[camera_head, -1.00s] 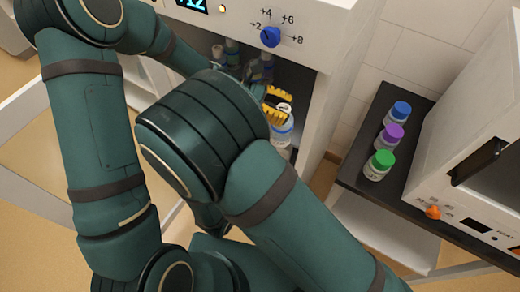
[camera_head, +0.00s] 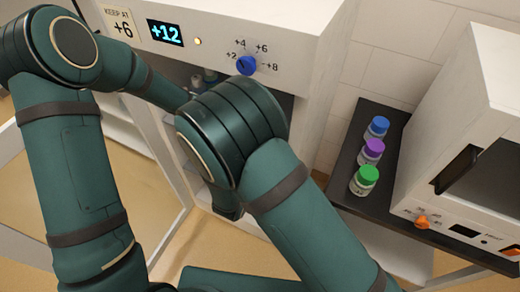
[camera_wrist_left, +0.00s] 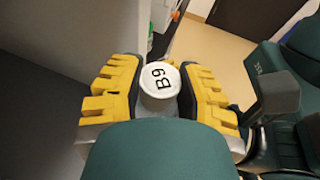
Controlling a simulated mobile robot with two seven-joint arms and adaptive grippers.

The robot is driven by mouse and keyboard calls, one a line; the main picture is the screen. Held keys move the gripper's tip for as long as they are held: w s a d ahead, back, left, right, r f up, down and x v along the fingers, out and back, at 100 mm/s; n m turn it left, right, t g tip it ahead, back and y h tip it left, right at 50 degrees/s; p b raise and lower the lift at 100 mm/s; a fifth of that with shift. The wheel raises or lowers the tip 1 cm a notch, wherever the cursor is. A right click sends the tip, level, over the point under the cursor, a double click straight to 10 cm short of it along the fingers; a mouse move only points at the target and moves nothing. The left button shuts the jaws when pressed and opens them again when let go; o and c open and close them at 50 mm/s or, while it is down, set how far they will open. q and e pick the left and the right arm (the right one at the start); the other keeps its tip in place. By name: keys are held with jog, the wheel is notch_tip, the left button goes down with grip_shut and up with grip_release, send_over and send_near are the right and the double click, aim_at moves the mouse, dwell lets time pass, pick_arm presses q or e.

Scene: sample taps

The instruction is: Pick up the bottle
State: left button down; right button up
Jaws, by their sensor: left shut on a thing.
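In the left wrist view the bottle (camera_wrist_left: 160,84), with a white cap marked B9, sits between the yellow fingers of my left gripper (camera_wrist_left: 159,72). The fingers are shut on it from both sides, and I look down on its cap. The bottle's body is mostly hidden below the cap. In the head view my own arm covers the left gripper and the held bottle. My right gripper is not in view.
A white cabinet with a +12 display (camera_head: 165,33) and a blue knob (camera_head: 247,65) stands ahead. Bottles (camera_head: 204,78) show partly inside it. Blue-, purple- and green-capped bottles (camera_head: 371,152) stand on a dark shelf (camera_head: 345,188) beside a white appliance (camera_head: 470,150).

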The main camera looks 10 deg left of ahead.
pick_arm(q)
jog(key=shift+d, duration=0.1)
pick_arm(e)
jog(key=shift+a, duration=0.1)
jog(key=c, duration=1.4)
pick_arm(q)
jog(key=c, duration=0.6)
grip_release()
jog(key=shift+s, duration=0.1)
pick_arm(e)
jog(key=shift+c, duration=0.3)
